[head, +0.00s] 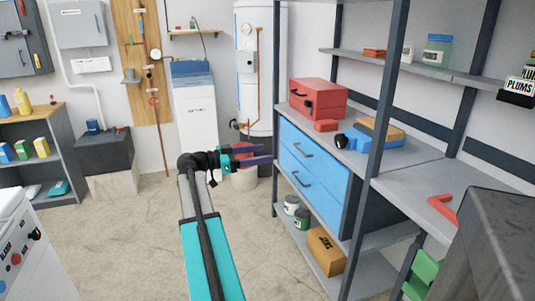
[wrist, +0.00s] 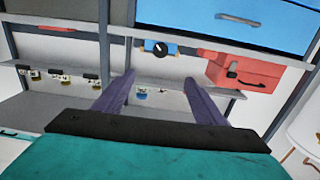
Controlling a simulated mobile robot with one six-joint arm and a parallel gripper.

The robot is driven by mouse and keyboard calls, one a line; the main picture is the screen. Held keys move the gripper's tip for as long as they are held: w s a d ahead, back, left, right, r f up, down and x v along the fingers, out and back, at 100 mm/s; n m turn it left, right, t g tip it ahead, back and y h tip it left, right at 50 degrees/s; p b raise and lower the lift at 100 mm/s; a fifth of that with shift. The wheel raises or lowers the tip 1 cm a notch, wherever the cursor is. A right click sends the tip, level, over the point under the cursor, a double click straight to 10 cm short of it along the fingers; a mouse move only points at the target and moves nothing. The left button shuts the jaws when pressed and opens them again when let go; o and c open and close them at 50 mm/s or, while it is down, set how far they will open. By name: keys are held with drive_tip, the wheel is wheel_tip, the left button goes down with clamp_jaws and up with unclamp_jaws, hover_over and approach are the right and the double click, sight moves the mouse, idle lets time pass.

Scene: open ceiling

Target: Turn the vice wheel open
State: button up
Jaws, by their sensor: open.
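The vice is a blue block (head: 372,143) on the right-hand shelf unit in the head view, with a dark round wheel (head: 342,140) on its left end. In the wrist view, which appears upside down, the blue vice (wrist: 178,50) shows above and between my fingers, its dark wheel (wrist: 158,48) facing the camera with a lighter mark across it. My gripper (head: 268,154) has purple fingers spread apart, with nothing between them. It is left of the vice wheel and apart from it, in front of the drawer unit. The fingers (wrist: 162,90) also show in the wrist view.
A red toolbox (head: 318,98) stands on the same shelf behind the vice. Blue drawers (head: 312,168) sit below. A dark shelf post (head: 382,110) rises right beside the vice. A red bracket (head: 442,208) lies nearer. The concrete floor (head: 130,220) is open to the left.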

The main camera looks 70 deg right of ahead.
drive_tip(key=shift+w+a, duration=0.1)
drive_tip(key=shift+w, duration=0.05)
drive_tip(key=w+a+f+n+t+y, duration=0.1)
drive_tip(key=w+a+f+n+t, duration=0.3)
drive_tip(key=a+f, duration=0.75)
drive_tip(key=w+a+f+n+t+y, duration=0.15)
drive_tip(key=w+a+f+n, duration=0.5)
drive_tip(key=f, duration=0.95)
drive_tip(key=w+a+f+n+t+y, duration=0.1)
drive_tip(key=w+a+f+n+t, duration=0.3)
drive_tip(key=a+f, duration=0.7)
drive_tip(key=s+a+f+n+y, duration=0.2)
drive_tip(key=a+f+n, duration=0.2)
drive_tip(key=a+f, duration=0.55)
drive_tip(key=s+a+f+n+y, duration=0.2)
drive_tip(key=a+f+n, duration=0.2)
drive_tip(key=a+f, duration=0.5)
drive_tip(key=s+a+f+n+y, duration=0.2)
drive_tip(key=s+a+f, duration=0.3)
drive_tip(key=a, duration=0.4)
drive_tip(key=s+a+f+n+y, duration=0.2)
drive_tip(key=s+a+f+n, duration=0.1)
drive_tip(key=s+a, duration=0.5)
drive_tip(key=shift+a+f+g, duration=0.45)
drive_tip(key=shift+a+f, duration=0.1)
drive_tip(key=shift+f, duration=0.3)
drive_tip(key=shift+c, duration=0.4)
